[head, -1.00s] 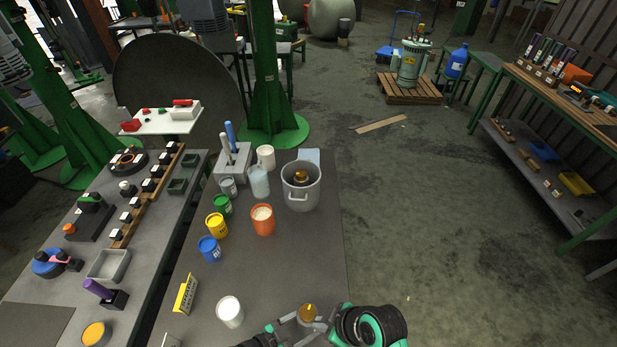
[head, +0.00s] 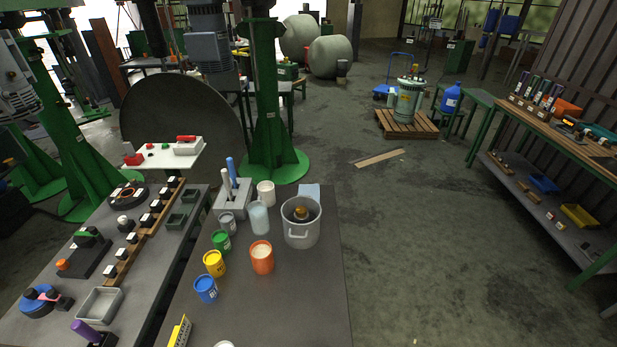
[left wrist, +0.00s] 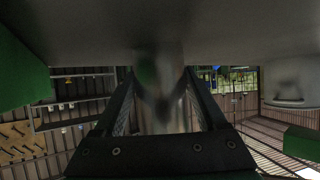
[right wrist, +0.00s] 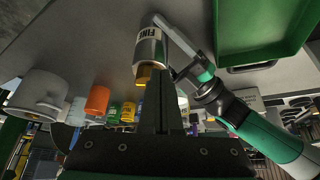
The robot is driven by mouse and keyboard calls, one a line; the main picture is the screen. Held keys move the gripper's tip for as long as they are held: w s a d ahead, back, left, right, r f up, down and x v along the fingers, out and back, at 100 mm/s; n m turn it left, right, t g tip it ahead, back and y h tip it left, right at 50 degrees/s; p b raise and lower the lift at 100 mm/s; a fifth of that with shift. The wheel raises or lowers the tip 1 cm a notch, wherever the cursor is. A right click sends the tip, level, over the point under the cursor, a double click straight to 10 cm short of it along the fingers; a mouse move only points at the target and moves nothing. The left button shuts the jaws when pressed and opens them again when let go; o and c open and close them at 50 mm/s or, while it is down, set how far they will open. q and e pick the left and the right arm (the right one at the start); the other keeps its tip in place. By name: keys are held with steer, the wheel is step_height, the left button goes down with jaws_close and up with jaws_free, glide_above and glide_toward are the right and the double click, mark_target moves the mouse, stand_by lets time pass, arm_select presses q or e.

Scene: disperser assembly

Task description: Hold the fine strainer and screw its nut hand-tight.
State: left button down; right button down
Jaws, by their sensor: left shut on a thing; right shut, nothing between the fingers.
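The fine strainer (right wrist: 148,48) is a silver cylinder with a label reading "FIN" in the right wrist view. Its brass nut (right wrist: 145,75) shows at the lower end. My left gripper (right wrist: 181,62) reaches it from the right. In the left wrist view, my left gripper (left wrist: 162,95) is shut on a blurred grey body (left wrist: 168,115) between its fingers. My right gripper (right wrist: 158,78) is shut and empty, its fingertips close beside the nut; I cannot tell whether they touch it. Neither gripper shows in the head view.
A grey pot (head: 301,234) with a brass piece inside stands on the table (head: 300,300). Orange (head: 261,258), blue (head: 205,289), yellow (head: 214,263) and green (head: 221,241) containers stand left of it. A green tray (right wrist: 262,35) lies near the grippers.

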step_height(320, 180, up, 5)
stand_by(0.3)
step_height(320, 180, down, 6)
steer(key=w+d, duration=0.1)
steer(key=shift+w, duration=0.3)
stand_by(0.5)
steer(key=shift+w+a, duration=0.15)
steer(key=shift+a, duration=0.15)
stand_by(0.7)
steer(key=shift+s+a, duration=0.25)
steer(key=shift+s, duration=0.05)
stand_by(0.5)
steer(key=shift+d, duration=0.1)
steer(key=shift+s+d, duration=0.2)
steer(key=shift+d, duration=0.05)
